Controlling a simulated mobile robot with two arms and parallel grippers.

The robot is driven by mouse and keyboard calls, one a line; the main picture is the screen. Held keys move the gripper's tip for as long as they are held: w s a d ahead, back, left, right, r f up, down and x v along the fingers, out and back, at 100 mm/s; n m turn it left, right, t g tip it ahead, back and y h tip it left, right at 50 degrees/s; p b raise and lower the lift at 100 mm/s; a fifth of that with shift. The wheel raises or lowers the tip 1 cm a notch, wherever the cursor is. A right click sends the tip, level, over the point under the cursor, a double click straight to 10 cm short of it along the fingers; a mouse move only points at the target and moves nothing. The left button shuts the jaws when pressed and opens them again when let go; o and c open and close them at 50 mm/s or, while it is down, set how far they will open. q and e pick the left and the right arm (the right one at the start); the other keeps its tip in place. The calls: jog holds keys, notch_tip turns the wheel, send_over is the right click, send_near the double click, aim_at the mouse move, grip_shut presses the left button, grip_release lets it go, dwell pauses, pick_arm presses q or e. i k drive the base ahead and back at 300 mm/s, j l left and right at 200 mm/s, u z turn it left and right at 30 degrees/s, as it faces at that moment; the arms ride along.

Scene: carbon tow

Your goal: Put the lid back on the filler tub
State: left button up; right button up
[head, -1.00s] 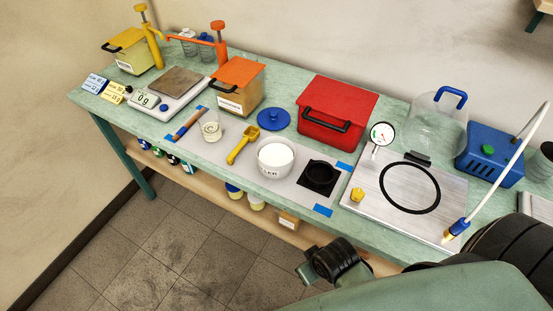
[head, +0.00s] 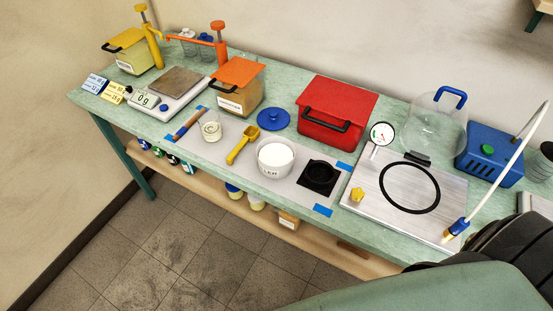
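The filler tub (head: 276,171) is a white round tub with dark lettering, standing on the grey mat near the front of the bench. Its top is open and white filler shows inside. A blue round lid (head: 273,120) with a small knob lies flat behind the tub, apart from it, between the orange-lidded box and the red box. Neither of my grippers is in view. Only parts of my arm show at the lower right.
A yellow scoop (head: 241,147) lies left of the tub, beside a small clear cup (head: 211,132). A black square (head: 319,178) with a dark round piece is to its right. The red box (head: 338,107) stands behind. A metal plate (head: 372,205) with a gauge is further right.

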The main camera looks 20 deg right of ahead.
aim_at(275, 154)
jog(key=i+l+z, duration=0.15)
jog(key=i+z, duration=0.6)
jog(key=k+l, duration=0.05)
jog(key=k, duration=0.05)
